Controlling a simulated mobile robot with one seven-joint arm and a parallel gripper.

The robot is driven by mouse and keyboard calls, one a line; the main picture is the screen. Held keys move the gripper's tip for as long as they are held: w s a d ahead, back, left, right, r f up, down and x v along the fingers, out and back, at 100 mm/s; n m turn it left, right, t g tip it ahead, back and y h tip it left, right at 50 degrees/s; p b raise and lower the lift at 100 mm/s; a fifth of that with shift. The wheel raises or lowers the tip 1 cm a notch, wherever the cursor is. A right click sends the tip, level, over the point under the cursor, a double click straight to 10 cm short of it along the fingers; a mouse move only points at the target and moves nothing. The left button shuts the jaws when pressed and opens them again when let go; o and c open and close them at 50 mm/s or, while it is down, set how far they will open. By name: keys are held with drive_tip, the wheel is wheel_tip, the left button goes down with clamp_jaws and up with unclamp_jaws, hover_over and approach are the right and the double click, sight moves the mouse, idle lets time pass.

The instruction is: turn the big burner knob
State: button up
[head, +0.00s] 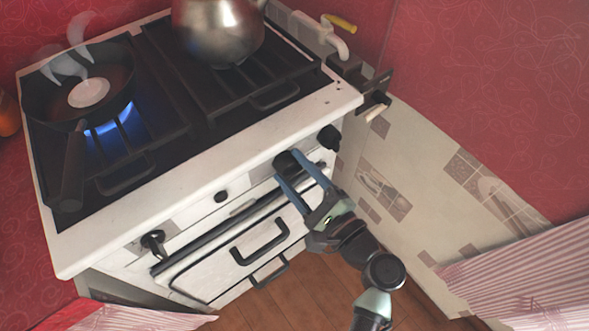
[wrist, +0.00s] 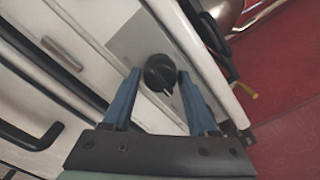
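A black round knob (head: 287,161) sits on the stove's white front panel, right of the middle. In the wrist view the knob (wrist: 160,73) has a light pointer mark and lies between my two blue fingertips. My gripper (head: 289,166) is open around it, with a small gap on each side in the wrist view (wrist: 159,76). Other knobs are a black one (head: 329,137) at the right end and one (head: 153,241) at the left end. I cannot tell by size alone which is the big burner knob.
A frying pan (head: 48,107) with a white round item and steam stands over a blue flame (head: 120,133). A metal pot (head: 218,30) stands at the back right. The oven handle (head: 215,236) runs below the knobs. A tiled wall (head: 420,165) is close on the right.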

drive_tip(key=shift+o, duration=1.4)
drive_tip(key=p+v, duration=0.1)
drive_tip(key=v, duration=1.2)
drive_tip(key=shift+w, duration=0.1)
